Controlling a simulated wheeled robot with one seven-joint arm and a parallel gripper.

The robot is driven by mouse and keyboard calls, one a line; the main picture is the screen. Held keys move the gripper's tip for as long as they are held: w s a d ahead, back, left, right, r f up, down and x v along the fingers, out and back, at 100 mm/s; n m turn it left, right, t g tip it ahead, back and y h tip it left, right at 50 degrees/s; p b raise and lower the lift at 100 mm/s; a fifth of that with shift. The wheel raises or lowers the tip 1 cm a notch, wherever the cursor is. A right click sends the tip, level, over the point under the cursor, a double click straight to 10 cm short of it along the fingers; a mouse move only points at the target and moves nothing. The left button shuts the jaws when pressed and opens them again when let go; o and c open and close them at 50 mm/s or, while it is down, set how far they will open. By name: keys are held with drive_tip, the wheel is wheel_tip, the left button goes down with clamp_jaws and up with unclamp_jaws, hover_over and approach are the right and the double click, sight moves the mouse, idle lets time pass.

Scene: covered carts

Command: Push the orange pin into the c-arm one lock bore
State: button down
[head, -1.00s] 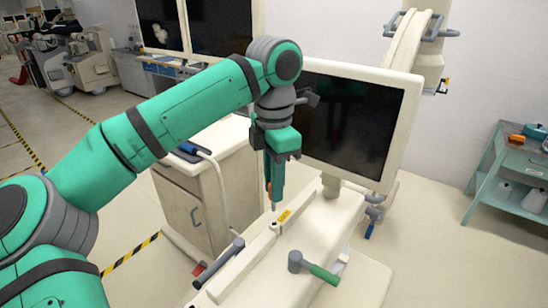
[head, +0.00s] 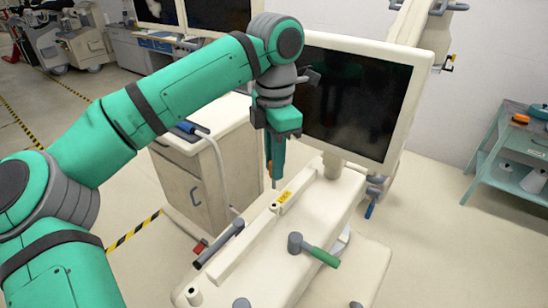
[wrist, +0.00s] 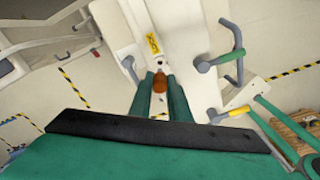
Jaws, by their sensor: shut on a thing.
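My gripper (head: 276,160) points down, shut on the orange pin, above the cream c-arm cart. The pin's orange end (wrist: 160,83) shows between my two green fingers in the wrist view. Its thin grey tip (head: 274,184) shows below the fingers in the head view. The lock bore (head: 275,206) is a small dark hole in the cream beam beside a yellow label (head: 284,196). The pin tip appears just above the bore, apart from it. The label also shows in the wrist view (wrist: 153,43). My fingers hide most of the pin.
A green-handled lever (head: 315,250) and a dark grey bar (head: 218,245) flank the beam. A large monitor (head: 355,100) rises close behind my gripper. A cabinet (head: 200,170) stands left and a teal trolley (head: 515,155) right.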

sight(275, 188)
drive_tip(key=shift+f, duration=2.3)
drive_tip(key=shift+f, duration=2.5)
drive_tip(key=c, duration=1.6)
unclamp_jaws()
wheel_tip(275, 188, up, 11)
drive_tip(key=shift+f, duration=0.1)
